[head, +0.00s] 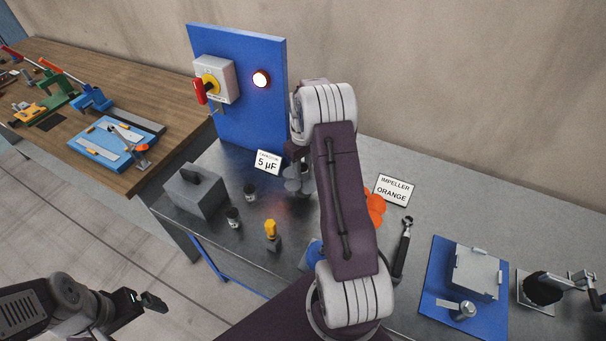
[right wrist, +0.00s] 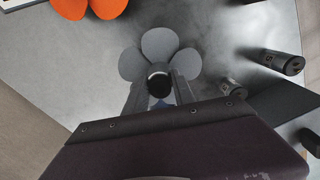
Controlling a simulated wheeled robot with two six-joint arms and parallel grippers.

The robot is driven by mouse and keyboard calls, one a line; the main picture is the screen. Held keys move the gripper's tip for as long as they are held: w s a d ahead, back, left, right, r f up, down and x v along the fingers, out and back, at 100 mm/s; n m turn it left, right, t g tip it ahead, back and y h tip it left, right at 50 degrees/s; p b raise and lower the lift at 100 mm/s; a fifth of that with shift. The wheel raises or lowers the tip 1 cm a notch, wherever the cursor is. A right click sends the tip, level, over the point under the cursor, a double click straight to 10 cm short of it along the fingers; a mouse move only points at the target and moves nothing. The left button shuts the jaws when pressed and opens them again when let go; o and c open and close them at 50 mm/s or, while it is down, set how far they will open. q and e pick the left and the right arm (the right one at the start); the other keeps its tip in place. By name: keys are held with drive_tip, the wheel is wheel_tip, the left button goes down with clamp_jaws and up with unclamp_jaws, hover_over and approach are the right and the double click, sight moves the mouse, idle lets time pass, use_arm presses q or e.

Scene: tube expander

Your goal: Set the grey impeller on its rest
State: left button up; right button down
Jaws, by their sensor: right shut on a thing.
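The grey impeller (head: 293,184) is held above the metal bench, partly hidden behind my right arm in the head view. In the right wrist view its grey petals (right wrist: 158,44) spread just beyond the fingertips. My right gripper (right wrist: 158,84) is shut on it at its dark hub; in the head view the gripper (head: 304,182) is mostly covered by the arm. I cannot make out the rest for the grey impeller. My left gripper (head: 148,299) is low at the left, away from the impeller, and its opening is unclear.
An orange impeller (head: 376,208) lies by the IMPELLER ORANGE sign (head: 394,189). Dark capacitors (head: 232,218), a yellow-topped part (head: 271,230) and a grey box (head: 190,195) stand left. A blue panel (head: 245,110) rises behind. A black-handled tool (head: 402,250) lies right.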

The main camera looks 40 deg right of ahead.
sight(303, 176)
drive_tip(key=shift+s+f, duration=0.1)
drive_tip(key=shift+f, duration=0.1)
wheel_tip(303, 176, down, 3)
drive_tip(key=shift+r+p, duration=0.1)
drive_tip(key=shift+p, duration=0.35)
drive_tip(key=shift+d+f, duration=0.1)
drive_tip(key=shift+f, duration=0.35)
drive_tip(key=shift+f, duration=0.1)
drive_tip(key=c, duration=1.1)
unclamp_jaws()
drive_tip(key=shift+o, duration=0.2)
